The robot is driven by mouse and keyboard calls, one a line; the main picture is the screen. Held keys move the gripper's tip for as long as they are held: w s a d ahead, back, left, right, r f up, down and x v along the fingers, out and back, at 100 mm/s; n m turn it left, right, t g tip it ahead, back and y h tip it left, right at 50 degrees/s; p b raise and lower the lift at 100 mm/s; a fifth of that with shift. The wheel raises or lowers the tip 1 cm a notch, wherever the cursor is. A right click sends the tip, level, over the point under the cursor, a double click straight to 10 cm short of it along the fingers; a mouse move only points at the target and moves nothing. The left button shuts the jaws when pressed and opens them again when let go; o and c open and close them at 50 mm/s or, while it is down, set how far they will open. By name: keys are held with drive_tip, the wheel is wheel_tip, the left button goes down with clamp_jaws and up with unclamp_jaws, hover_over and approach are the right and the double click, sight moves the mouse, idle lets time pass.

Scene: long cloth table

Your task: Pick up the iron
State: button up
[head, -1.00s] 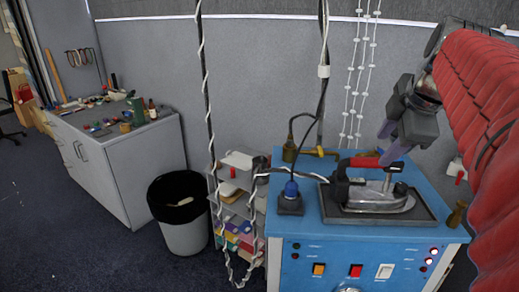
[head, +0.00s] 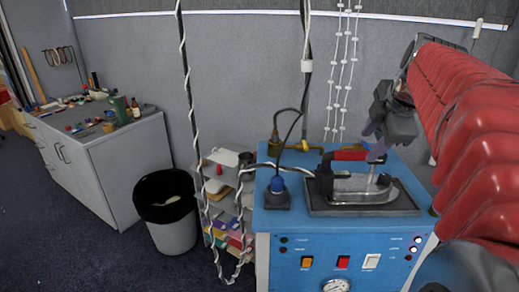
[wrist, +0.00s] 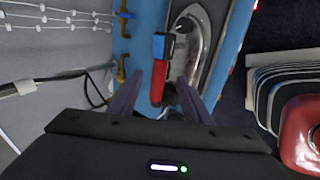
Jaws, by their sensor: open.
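The iron (head: 362,189) has a silver body and a red handle. It rests on a dark tray (head: 405,203) on top of a blue machine (head: 341,246). My gripper (head: 375,157) is at the iron's right rear in the head view, with its fingers pointing down close to the handle. In the wrist view my gripper (wrist: 162,82) is open, and the iron's red handle (wrist: 158,80) shows between its two fingers. The silver body (wrist: 188,45) lies beside the handle. I cannot tell whether a finger touches the iron.
A black and white cord (head: 243,185) hangs left of the machine and runs to the iron. Brass valves (head: 300,146) stand at the machine's back edge. A bin (head: 170,230), shelves (head: 219,184) and a grey cabinet (head: 105,165) stand to the left.

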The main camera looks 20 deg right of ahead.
sight(362, 153)
drive_tip(key=shift+x, duration=1.65)
drive_tip(key=shift+f, duration=0.15)
drive_tip(key=shift+x, duration=2.5)
drive_tip(key=shift+a, duration=0.1)
drive_tip(key=shift+c, duration=0.6)
drive_tip(key=shift+f, duration=0.1)
clamp_jaws()
